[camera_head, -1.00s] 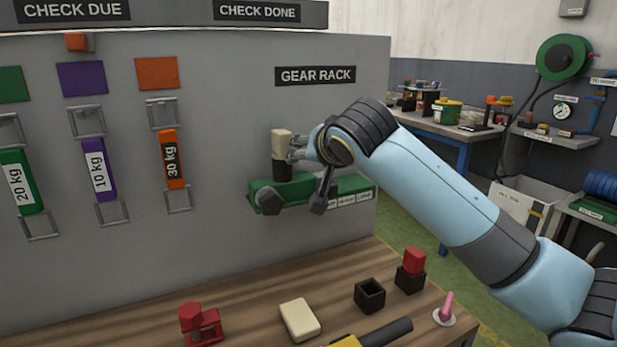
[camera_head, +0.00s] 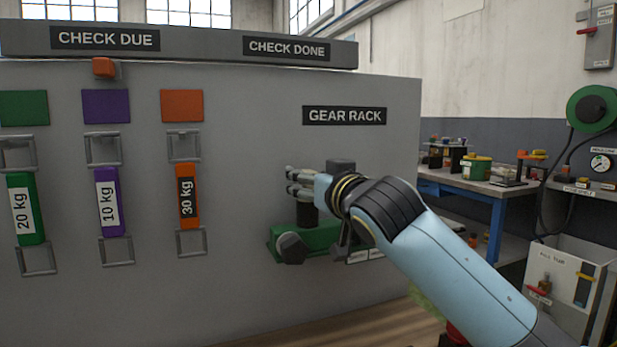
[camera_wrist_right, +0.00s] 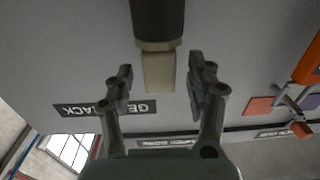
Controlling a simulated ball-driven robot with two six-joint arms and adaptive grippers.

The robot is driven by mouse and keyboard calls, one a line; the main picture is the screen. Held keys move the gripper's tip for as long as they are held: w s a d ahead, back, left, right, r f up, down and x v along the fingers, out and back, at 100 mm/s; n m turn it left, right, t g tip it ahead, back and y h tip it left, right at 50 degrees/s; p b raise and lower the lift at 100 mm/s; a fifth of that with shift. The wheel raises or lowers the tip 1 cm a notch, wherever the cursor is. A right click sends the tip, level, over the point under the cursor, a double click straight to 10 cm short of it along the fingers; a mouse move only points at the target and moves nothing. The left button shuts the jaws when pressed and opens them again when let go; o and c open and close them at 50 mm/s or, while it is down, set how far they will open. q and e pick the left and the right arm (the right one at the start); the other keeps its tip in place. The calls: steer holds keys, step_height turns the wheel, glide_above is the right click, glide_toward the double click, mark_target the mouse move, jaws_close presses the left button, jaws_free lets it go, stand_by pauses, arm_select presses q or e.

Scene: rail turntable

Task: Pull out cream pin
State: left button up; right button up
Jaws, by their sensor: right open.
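The cream pin (camera_wrist_right: 158,72) shows in the right wrist view as a short pale block standing out of a dark round holder (camera_wrist_right: 158,20). My right gripper (camera_wrist_right: 160,78) is open, with one finger on each side of the pin and a visible gap on both sides. In the head view my right gripper (camera_head: 300,183) is in front of the board, over the dark holder (camera_head: 307,214) on the green gear rack (camera_head: 322,241). The pin itself is hidden there behind the gripper. My left gripper is in neither view.
The grey board (camera_head: 250,130) stands close behind the gripper. At left it carries green, purple and orange weights, including the orange 30 kg weight (camera_head: 187,215), in wire holders. A dark knob (camera_head: 290,248) sits on the rack's front. A side bench (camera_head: 470,187) stands at right.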

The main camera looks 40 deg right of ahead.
steer(key=shift+w+d, duration=0.15)
steer(key=shift+w, duration=0.7)
steer(key=shift+c, duration=0.4)
jaws_close()
